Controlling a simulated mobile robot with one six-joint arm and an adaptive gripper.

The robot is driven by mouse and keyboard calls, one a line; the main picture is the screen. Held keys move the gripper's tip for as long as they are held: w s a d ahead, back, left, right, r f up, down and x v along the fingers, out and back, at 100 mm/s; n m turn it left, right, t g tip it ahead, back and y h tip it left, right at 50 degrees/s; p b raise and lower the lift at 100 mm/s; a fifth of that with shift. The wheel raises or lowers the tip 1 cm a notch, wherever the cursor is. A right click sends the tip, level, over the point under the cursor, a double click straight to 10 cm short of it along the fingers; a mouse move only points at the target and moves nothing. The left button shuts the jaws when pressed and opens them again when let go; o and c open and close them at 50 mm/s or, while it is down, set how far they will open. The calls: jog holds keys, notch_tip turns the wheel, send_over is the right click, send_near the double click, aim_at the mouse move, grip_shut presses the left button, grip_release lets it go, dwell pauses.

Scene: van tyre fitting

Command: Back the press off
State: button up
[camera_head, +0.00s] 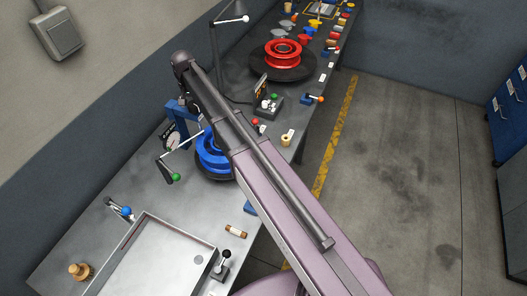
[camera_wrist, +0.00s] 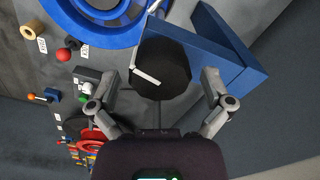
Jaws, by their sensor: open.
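The press shows in the head view as a blue frame (camera_head: 180,110) at the back of the bench, beside a blue wheel rim (camera_head: 212,160). A pale rod with a dark handle and green knob (camera_head: 175,177) reaches out to its left. In the wrist view the blue frame (camera_wrist: 232,52) is at the upper right and the blue rim (camera_wrist: 100,22) at the upper left. A black round part (camera_wrist: 163,62) with a short pale bar (camera_wrist: 145,76) lies ahead of my gripper (camera_wrist: 170,80). The gripper is open with nothing held; contact cannot be told. My arm hides it in the head view.
A grey tray (camera_head: 160,262) and a lever with a black knob (camera_head: 225,256) are at the near end of the bench. A red rim (camera_head: 283,54) on a black turntable and a control box (camera_head: 266,106) stand farther along. The floor to the right is clear.

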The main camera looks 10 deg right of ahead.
aim_at(193, 104)
jog(key=shift+m, duration=1)
jog(key=shift+r+p, duration=0.45)
notch_tip(193, 104, up, 13)
jog(key=p, duration=1.3)
jog(key=s+d+f+n+b, duration=0.4)
jog(key=s+d+f+b, duration=1.7)
jog(key=s, duration=0.2)
jog(key=shift+d, duration=0.2)
